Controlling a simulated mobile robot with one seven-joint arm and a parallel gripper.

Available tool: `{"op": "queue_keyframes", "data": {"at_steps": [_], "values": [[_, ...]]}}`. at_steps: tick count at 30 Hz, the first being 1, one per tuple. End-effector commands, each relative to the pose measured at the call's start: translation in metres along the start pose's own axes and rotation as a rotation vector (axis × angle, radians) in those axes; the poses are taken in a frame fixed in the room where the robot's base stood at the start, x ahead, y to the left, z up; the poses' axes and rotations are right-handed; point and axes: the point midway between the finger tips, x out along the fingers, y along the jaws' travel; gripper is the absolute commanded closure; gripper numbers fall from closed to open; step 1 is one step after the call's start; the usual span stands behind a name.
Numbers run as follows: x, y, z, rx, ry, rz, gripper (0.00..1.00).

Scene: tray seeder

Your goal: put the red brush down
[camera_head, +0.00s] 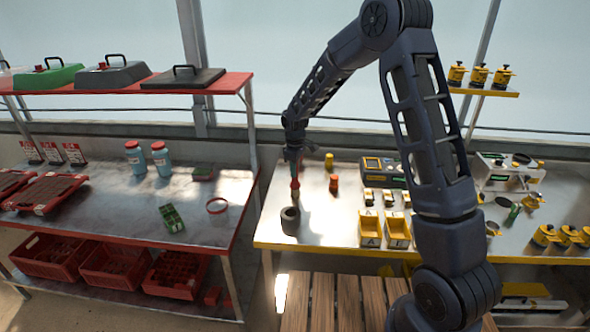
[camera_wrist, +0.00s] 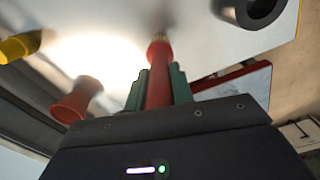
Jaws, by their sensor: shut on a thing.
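The red brush (camera_head: 295,184) hangs upright below my gripper (camera_head: 293,158) in the head view, over the left part of the yellow-edged bench (camera_head: 340,251). A dark round cup (camera_head: 290,222) stands on the bench just below and slightly left of the brush. In the wrist view, my gripper (camera_wrist: 158,92) is shut on the brush (camera_wrist: 158,75), with a green finger on each side of the red handle. The brush's pale tip points away from my gripper. The cup also shows in the wrist view (camera_wrist: 262,8) at the upper right, apart from the brush. Whether the tip touches anything is unclear.
A red-orange piece (camera_head: 334,184) and a yellow piece (camera_head: 329,161) stand right of the brush. Yellow bins (camera_head: 370,232) stand farther right. A red-edged bench (camera_head: 190,240) is at left, past a gap. The bench front between cup and bins looks clear.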

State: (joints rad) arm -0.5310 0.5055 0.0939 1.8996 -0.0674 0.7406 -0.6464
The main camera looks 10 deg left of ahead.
Motion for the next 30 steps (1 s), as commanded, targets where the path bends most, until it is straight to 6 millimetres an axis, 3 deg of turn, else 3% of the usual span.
{"op": "queue_keyframes", "data": {"at_steps": [9,10,12,13,23,30], "values": [[0.002,0.000,0.000,0.000,0.000,0.000,1.00],[0.002,0.000,0.000,0.000,0.000,0.000,0.71],[0.002,0.000,0.000,0.000,0.001,0.000,0.57],[0.002,0.000,0.000,0.000,0.000,0.001,0.55],[-0.001,0.000,0.000,0.000,0.001,0.001,0.55],[-0.032,0.001,-0.001,0.000,0.004,0.003,0.55]]}}
